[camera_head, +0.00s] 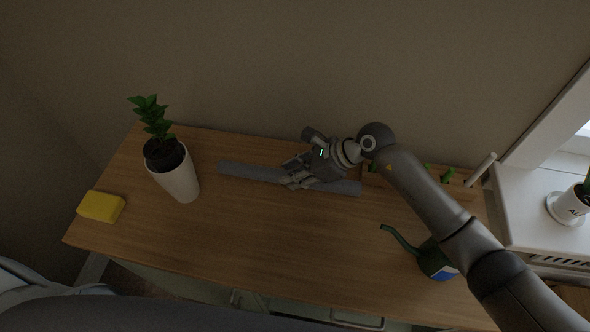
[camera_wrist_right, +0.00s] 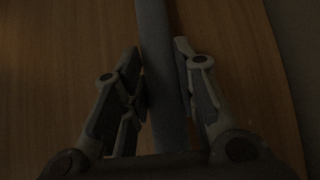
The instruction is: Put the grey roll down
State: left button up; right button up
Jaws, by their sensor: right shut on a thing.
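The grey roll (camera_head: 248,173) is a long thin cylinder lying lengthwise over the wooden table top, near its back edge. My right gripper (camera_head: 291,174) comes from the right and is shut on the roll around its middle. In the right wrist view the roll (camera_wrist_right: 157,60) runs between the two fingers of the right gripper (camera_wrist_right: 161,80). Whether the roll touches the table or is just above it, I cannot tell. Part of the roll is hidden behind the gripper. My left gripper is not in view.
On the wooden table (camera_head: 260,240) a white pot (camera_head: 178,180) with a green plant stands left of the roll. A yellow block (camera_head: 101,207) lies at the left edge. A dark green watering can (camera_head: 434,262) stands at the right, under my right arm. The middle front is clear.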

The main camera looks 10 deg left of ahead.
jog(key=shift+f, duration=0.15)
jog(key=o, duration=1.1)
jog(key=shift+c, duration=0.2)
jog(key=shift+r, duration=0.3)
jog(key=b+v, duration=0.1)
jog(key=v, duration=1.1)
jog(key=shift+f, duration=0.1)
